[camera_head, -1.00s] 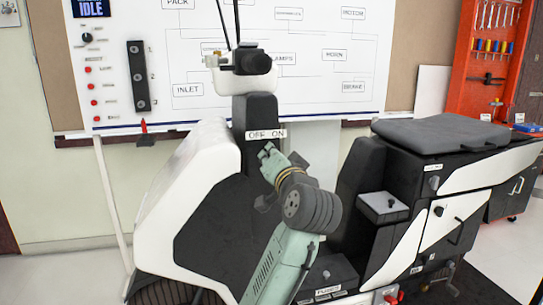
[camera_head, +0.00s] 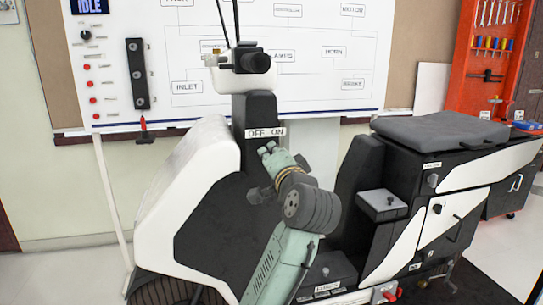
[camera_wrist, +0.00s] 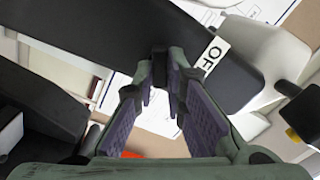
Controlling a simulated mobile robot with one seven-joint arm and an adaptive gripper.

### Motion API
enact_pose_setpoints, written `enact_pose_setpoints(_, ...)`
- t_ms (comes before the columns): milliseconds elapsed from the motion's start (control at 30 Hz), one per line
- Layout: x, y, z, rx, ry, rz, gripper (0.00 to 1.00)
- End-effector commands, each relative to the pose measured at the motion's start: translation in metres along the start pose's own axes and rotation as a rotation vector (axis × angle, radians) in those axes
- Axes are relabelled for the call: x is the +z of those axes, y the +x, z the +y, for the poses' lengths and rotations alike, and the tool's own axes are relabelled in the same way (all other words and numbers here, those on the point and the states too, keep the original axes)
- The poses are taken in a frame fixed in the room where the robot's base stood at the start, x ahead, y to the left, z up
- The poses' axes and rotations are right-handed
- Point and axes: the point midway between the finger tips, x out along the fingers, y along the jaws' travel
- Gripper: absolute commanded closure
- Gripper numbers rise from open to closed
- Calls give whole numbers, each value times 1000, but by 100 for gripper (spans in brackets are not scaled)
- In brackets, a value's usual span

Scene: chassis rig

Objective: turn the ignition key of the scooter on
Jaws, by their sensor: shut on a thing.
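The scooter (camera_head: 205,215) stands before me, white and dark grey, with a dark column (camera_head: 256,108) below its handlebar. The OFF/ON label (camera_head: 265,132) is on that column, and part of it shows in the wrist view (camera_wrist: 211,56). My gripper (camera_head: 266,150) is at the column just below the label. In the wrist view its fingers (camera_wrist: 161,70) close at their tips on a small dark piece, which looks like the ignition key (camera_wrist: 160,58). The key's angle is hard to tell, and my gripper hides it in the head view.
A white board (camera_head: 215,60) with a wiring diagram stands behind the scooter; its small screen (camera_head: 89,6) reads IDLE. The black seat (camera_head: 440,130) and side panels are to the right. An orange tool rack (camera_head: 490,60) is at the far right.

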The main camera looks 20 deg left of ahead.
Motion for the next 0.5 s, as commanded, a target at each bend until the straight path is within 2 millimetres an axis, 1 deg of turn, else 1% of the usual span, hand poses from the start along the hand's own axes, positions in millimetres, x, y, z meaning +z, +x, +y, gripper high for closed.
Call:
enact_pose_setpoints(67,0,0,1,2,2,0,100)
enact_pose_setpoints(100,0,0,1,2,2,0,88)
enact_pose_setpoints(300,0,0,1,2,1,0,74)
enact_pose_setpoints(400,0,0,0,1,0,0,68)
enact_pose_setpoints(500,0,0,0,1,0,0,68)
